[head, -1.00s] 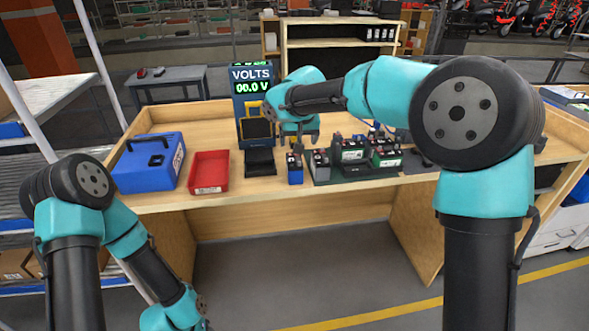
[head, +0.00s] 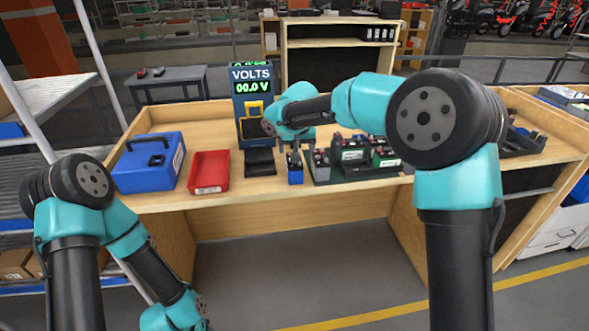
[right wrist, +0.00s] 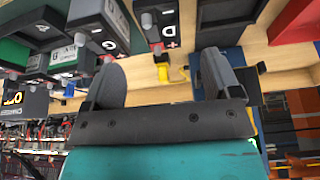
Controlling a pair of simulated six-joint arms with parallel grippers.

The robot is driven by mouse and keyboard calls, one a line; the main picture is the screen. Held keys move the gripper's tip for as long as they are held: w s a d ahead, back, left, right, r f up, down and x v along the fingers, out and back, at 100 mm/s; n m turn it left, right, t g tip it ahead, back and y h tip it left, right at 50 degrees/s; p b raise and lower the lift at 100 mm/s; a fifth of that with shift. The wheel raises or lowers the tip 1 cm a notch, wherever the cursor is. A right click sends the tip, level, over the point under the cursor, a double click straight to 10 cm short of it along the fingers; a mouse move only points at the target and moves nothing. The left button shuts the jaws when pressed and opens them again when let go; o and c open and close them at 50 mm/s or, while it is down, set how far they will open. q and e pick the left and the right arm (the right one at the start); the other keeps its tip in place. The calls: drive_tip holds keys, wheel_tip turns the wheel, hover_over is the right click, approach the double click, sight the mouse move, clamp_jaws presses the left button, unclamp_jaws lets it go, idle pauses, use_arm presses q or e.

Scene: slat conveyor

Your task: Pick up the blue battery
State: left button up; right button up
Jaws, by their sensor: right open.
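The blue battery (head: 295,176) stands upright on the bench, between a black pad and a dark rack in the head view. In the right wrist view its dark top with a "D" and a plus mark (right wrist: 158,22) lies beyond the fingertips, roughly in line with the gap between them. My right gripper (head: 293,147) is just above the battery in the head view, partly hidden by its own wrist. In the right wrist view the right gripper (right wrist: 162,80) is open with nothing between its fingers. My left arm hangs at lower left; its gripper is out of frame.
A dark rack with several batteries (head: 352,160) stands close right of the blue battery. The voltmeter (head: 251,85) and black pad (head: 260,162) are left, then a red tray (head: 209,171) and blue toolbox (head: 149,163). The front bench edge is near.

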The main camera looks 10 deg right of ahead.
sight(294, 167)
drive_tip(key=shift+x, duration=2.35)
drive_tip(key=shift+x, duration=2.6)
drive_tip(key=shift+a, duration=0.1)
drive_tip(key=c, duration=1.1)
drive_tip(key=shift+c, duration=0.2)
drive_tip(key=shift+r, duration=0.25)
